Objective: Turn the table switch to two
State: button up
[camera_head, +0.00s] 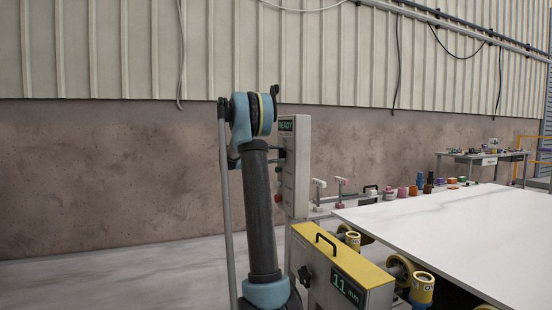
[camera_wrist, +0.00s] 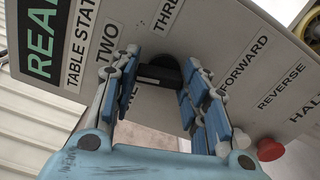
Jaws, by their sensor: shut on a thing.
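The table switch (camera_wrist: 167,77) is a dark knob on a grey control panel (camera_wrist: 215,38). In the wrist view, labels ONE, TWO and THREE surround it, ONE partly hidden by my fingers. My gripper (camera_wrist: 160,62) has its two blue-padded fingers on either side of the knob and is shut on it. The fingers cover part of the knob, and I cannot tell which label it points to. In the head view the upright control panel (camera_head: 297,170) shows a green READY display, and my arm hides the switch and most of the gripper.
A red HALT button (camera_wrist: 270,150) sits near my right finger, beside the FORWARD and REVERSE labels. A yellow-topped machine box (camera_head: 345,262) reading 11 stands in front of the panel. A white slab (camera_head: 460,230) lies to the right. A workbench (camera_head: 485,156) stands far back.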

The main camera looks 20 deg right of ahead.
jog(key=shift+s+f+m, duration=0.15)
jog(key=shift+m, duration=1.05)
jog(key=shift+o, duration=0.2)
jog(key=o, duration=1)
jog(key=shift+o, duration=0.2)
jog(key=a, duration=1.2)
jog(key=shift+s, duration=0.1)
